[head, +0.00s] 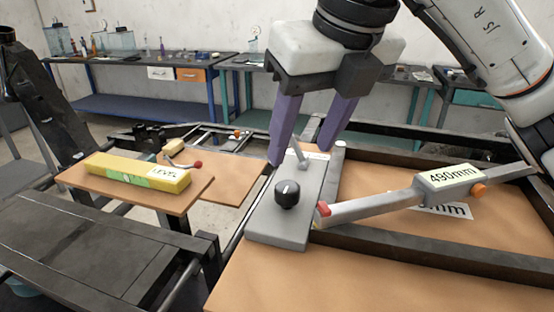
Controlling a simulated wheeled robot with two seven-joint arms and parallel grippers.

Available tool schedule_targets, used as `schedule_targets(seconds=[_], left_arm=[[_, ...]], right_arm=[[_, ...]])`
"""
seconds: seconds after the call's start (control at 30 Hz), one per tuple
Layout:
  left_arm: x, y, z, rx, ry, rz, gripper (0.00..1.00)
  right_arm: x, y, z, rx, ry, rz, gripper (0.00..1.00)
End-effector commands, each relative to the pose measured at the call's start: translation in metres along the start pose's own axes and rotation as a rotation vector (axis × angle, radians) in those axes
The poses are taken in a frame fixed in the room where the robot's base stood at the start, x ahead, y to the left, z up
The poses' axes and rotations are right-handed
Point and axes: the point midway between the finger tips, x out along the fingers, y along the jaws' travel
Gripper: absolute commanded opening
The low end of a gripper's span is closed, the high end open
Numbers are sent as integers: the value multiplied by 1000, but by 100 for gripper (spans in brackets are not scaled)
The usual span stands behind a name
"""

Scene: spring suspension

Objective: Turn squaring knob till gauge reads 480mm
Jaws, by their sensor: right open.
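A black round knob (287,194) with a light pointer mark stands on top of a grey block (280,233) on the wooden bench. A grey gauge bar (370,207) runs right from beside the block. Its label (453,177) appears to read 490mm. My right gripper (299,152) is open, with two purple fingers pointing down above the far end of the block. A thin grey lever (300,154) shows between the fingers. The fingers are behind the knob in the picture and do not hold it. My left gripper is not in view.
A yellow level (138,172) lies on a wooden board (115,190) at left. Dark rails (440,260) frame the wooden surface at right. A red-tipped end (323,208) of the bar lies close to the block. Workbenches (150,75) stand along the back wall.

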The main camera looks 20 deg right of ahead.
Motion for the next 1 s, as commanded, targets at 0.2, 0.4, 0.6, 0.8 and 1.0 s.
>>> schedule_targets(seconds=[0.2,0.4,0.6,0.8,1.0], left_arm=[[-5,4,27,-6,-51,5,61],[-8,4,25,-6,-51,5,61],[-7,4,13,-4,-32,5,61],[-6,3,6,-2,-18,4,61],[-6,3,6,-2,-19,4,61]], right_arm=[[34,1,-2,-2,8,3,51],[69,0,-1,0,6,1,51],[92,0,-1,-1,4,1,51],[99,0,-1,-1,1,2,51],[99,0,-1,-1,1,1,47]])
